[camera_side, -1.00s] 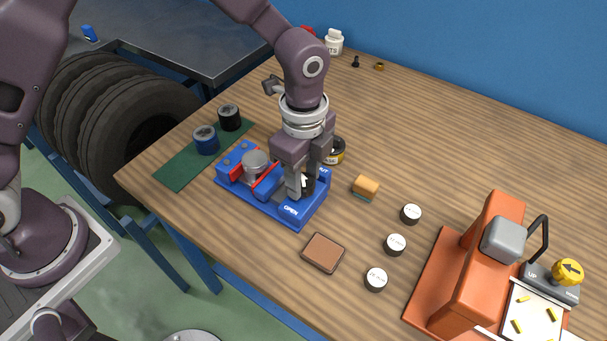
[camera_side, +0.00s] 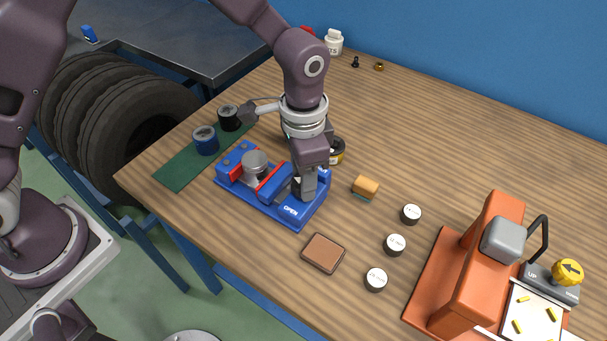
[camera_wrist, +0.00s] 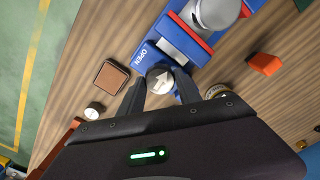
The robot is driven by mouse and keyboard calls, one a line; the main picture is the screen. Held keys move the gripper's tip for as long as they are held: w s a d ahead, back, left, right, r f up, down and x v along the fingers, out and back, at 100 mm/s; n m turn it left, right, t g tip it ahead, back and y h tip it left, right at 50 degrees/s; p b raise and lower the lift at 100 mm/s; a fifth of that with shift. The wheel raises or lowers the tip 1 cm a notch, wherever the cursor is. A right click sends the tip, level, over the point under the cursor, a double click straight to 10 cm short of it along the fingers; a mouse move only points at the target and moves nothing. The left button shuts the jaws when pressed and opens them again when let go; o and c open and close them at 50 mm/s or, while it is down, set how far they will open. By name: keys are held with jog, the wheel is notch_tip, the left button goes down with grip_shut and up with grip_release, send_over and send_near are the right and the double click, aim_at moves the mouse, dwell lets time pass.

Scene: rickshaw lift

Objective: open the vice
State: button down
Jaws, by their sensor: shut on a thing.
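The blue vice (camera_side: 262,207) with red-faced jaws sits on the wooden bench, a grey metal cylinder (camera_side: 255,164) standing between its jaws. The cylinder also shows at the top of the wrist view (camera_wrist: 218,10). The near jaw (camera_side: 273,183) lies on the knob side. The vice's round knob (camera_wrist: 160,75) bears a white arrow, and the word OPEN (camera_wrist: 140,57) is printed beside it. My gripper (camera_side: 304,192) points down with its fingers on either side of the knob and is shut on it. In the side view my fingers hide most of the knob.
A brown square pad (camera_side: 323,253), an orange block (camera_side: 365,187) and several white-topped discs (camera_side: 395,245) lie right of the vice. A green mat (camera_side: 180,170) with two rolls is left. A yellow-black tin (camera_side: 337,151) stands close behind my gripper. An orange press (camera_side: 490,255) is far right.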

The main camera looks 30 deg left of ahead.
jog(key=n, duration=0.4)
jog(key=shift+r+n, duration=0.1)
jog(key=shift+n, duration=0.2)
jog(key=n, duration=0.3)
jog(key=shift+n, duration=0.4)
jog(key=n, duration=0.4)
jog(key=shift+w, duration=0.1)
jog(key=shift+n, duration=2.1)
jog(key=c, duration=0.8)
grip_release()
jog(key=shift+c, duration=0.2)
notch_tip(320, 180, up, 7)
jog(key=shift+r, duration=0.1)
jog(key=shift+a, duration=0.1)
